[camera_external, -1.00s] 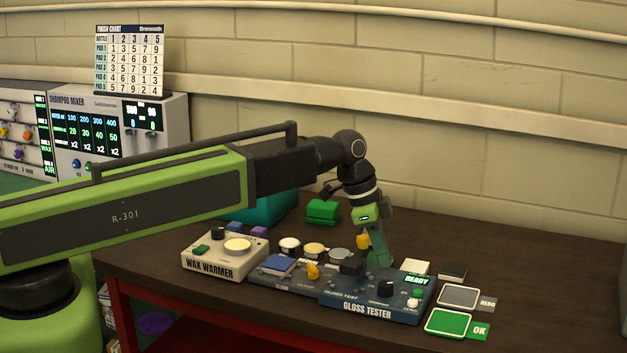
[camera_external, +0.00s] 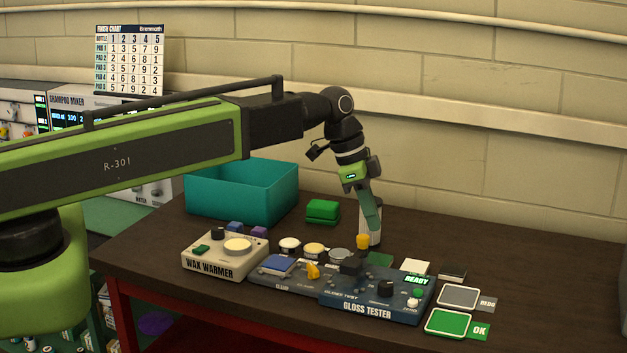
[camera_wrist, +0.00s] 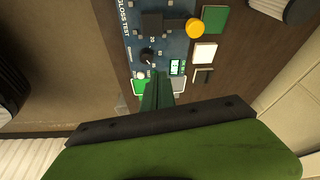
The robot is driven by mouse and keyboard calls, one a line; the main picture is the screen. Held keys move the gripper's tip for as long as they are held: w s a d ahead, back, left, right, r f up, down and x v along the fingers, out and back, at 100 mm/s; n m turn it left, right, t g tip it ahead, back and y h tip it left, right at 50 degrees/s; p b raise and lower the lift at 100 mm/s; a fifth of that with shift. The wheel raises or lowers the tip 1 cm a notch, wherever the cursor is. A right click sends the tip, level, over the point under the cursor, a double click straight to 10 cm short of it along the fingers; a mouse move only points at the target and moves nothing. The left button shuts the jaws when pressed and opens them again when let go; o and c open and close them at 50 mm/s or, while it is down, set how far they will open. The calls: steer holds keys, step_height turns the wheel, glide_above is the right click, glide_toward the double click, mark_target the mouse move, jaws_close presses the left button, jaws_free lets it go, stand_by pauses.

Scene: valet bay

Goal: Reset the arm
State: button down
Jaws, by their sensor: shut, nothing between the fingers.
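My gripper (camera_external: 373,226) is shut and empty, pointing down above the back of the bench, behind the blue gloss tester (camera_external: 372,300). In the camera_wrist view its green fingers (camera_wrist: 158,88) are together, with the gloss tester (camera_wrist: 160,45) beyond them. My green arm reaches in from the left in the camera_external view.
The wax warmer (camera_external: 225,256) and a teal bin (camera_external: 243,190) stand on the left. Green blocks (camera_external: 322,211) lie behind. The green OK pad (camera_external: 449,322) and the grey REDO pad (camera_external: 459,297) lie at right. The bench's right rear is clear.

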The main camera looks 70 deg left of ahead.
steer(key=shift+m, duration=0.7)
steer(key=d+f+b, duration=0.1)
steer(key=d+f, duration=0.1)
steer(key=d+f+b, duration=0.2)
steer(key=d, duration=0.1)
steer(key=s+d+f+b, duration=0.1)
steer(key=d+f+b, duration=0.1)
steer(key=d, duration=0.1)
steer(key=shift+f, duration=0.15)
steer(key=shift+g, duration=0.6)
steer(key=s+d+f+b, duration=0.1)
steer(key=d, duration=0.1)
steer(key=s+d+f+b, duration=0.2)
steer(key=shift+s+d+f, duration=0.15)
steer(key=shift+s+f, duration=0.1)
steer(key=s+f+n+g+y+b, duration=0.1)
steer(key=s+n+g+y, duration=0.1)
steer(key=s+n, duration=0.6)
steer(key=shift+s+d+f, duration=0.3)
steer(key=shift+s+f, duration=0.05)
steer(key=shift+s, duration=0.2)
